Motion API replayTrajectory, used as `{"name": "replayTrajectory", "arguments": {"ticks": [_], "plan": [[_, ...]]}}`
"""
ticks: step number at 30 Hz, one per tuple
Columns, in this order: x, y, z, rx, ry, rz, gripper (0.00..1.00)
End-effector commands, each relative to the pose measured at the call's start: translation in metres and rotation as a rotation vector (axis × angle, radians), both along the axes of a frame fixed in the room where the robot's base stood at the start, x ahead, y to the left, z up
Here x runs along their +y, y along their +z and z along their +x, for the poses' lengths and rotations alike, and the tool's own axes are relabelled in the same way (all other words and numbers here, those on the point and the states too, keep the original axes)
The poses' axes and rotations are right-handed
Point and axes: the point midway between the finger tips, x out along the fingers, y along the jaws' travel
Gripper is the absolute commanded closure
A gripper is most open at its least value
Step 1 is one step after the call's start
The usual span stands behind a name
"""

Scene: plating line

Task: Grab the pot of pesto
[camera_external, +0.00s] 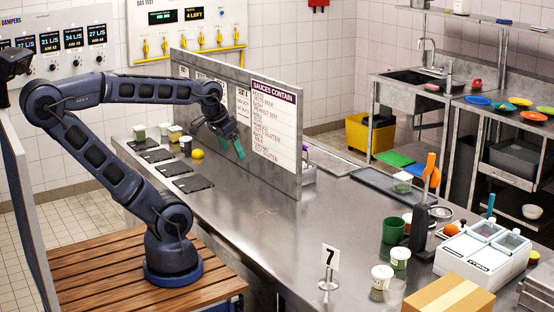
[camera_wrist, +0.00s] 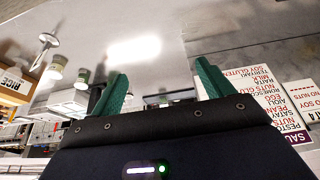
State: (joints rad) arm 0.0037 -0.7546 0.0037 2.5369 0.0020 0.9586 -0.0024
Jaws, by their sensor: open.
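Several small pots (camera_external: 139,132) with pale or green tops stand at the far left of the steel counter; one beside them is dark (camera_external: 185,145). Labels are too small to read, so I cannot tell which pot is pesto. My gripper (camera_external: 238,149) has teal fingers and hangs in front of the upright panel, above the counter and apart from every pot. In the wrist view my gripper (camera_wrist: 160,80) is open and empty.
The panel (camera_external: 230,95) with a sauce sign (camera_external: 272,120) stands along the counter. Dark slates (camera_external: 193,183) and a yellow lemon (camera_external: 197,154) lie left. A number 7 stand (camera_external: 329,264), green cup (camera_external: 393,231) and cardboard box (camera_external: 450,297) are right. Mid-counter is clear.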

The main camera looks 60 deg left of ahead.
Motion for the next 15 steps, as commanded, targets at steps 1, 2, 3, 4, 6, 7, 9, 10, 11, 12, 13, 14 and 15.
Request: {"name": "replayTrajectory", "arguments": {"ticks": [1, 2, 3, 4, 6, 7, 9, 10, 11, 12, 13, 14, 15], "plan": [[0.000, 0.000, 0.000, 0.000, 0.000, 0.000, 0.21], [0.000, 0.000, 0.000, 0.000, 0.000, 0.000, 0.21], [0.000, 0.000, 0.000, 0.000, 0.000, 0.000, 0.21], [0.000, 0.000, 0.000, 0.000, 0.000, 0.000, 0.21], [0.000, 0.000, 0.000, 0.000, 0.000, 0.000, 0.21], [0.000, 0.000, 0.001, 0.000, -0.001, 0.000, 0.21], [-0.002, 0.001, 0.004, 0.002, -0.011, 0.005, 0.21], [-0.003, 0.001, 0.007, 0.003, -0.018, 0.008, 0.21], [-0.005, 0.002, 0.010, 0.004, -0.028, 0.012, 0.21], [-0.008, 0.003, 0.017, 0.007, -0.044, 0.020, 0.21], [-0.011, 0.004, 0.022, 0.008, -0.060, 0.025, 0.21], [-0.015, 0.004, 0.029, 0.012, -0.077, 0.033, 0.21], [-0.020, 0.005, 0.038, 0.015, -0.103, 0.042, 0.21]]}}
